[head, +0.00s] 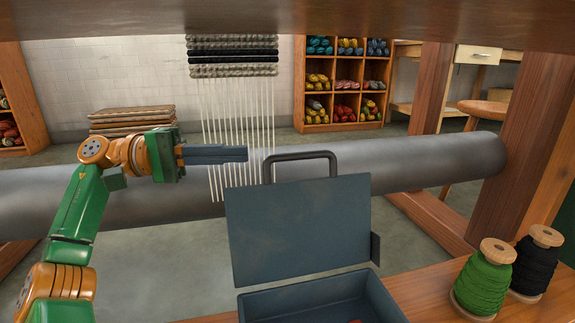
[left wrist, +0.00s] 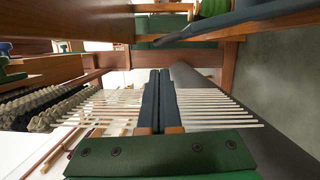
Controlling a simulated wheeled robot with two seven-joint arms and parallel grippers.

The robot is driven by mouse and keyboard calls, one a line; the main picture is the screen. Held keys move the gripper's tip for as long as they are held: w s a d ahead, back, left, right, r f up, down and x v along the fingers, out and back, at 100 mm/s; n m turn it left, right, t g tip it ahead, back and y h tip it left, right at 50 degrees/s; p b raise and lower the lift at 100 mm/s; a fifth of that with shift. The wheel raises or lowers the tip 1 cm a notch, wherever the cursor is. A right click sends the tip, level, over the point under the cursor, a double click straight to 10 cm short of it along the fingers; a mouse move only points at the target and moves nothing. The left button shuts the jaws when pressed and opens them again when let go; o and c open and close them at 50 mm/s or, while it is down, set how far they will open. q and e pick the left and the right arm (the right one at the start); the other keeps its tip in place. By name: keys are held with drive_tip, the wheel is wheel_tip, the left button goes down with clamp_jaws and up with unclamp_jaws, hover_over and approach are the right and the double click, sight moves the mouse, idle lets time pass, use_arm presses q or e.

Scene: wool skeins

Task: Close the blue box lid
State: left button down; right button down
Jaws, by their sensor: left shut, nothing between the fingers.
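The blue box (head: 325,300) stands on the wooden bench at the bottom of the head view. Its lid (head: 297,228) is raised upright, with a dark handle (head: 302,157) along its top edge. Something reddish lies inside the box, mostly cut off by the frame. My left gripper (head: 246,153) points right, just left of the handle and a little above the lid, apart from it as far as I can tell. Its fingers are together and empty. In the left wrist view the closed fingers (left wrist: 159,85) point away from the camera, in front of pale warp threads. My right gripper is not visible.
A green thread spool (head: 483,278) and a black one (head: 536,262) stand on the bench right of the box. A thick grey roller (head: 430,162) runs across behind the lid. White warp threads (head: 235,130) hang behind my left gripper. A wooden beam crosses the top.

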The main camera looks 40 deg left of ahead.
use_arm(q)
drive_tip(key=x, duration=0.8)
drive_tip(key=shift+p, duration=0.4)
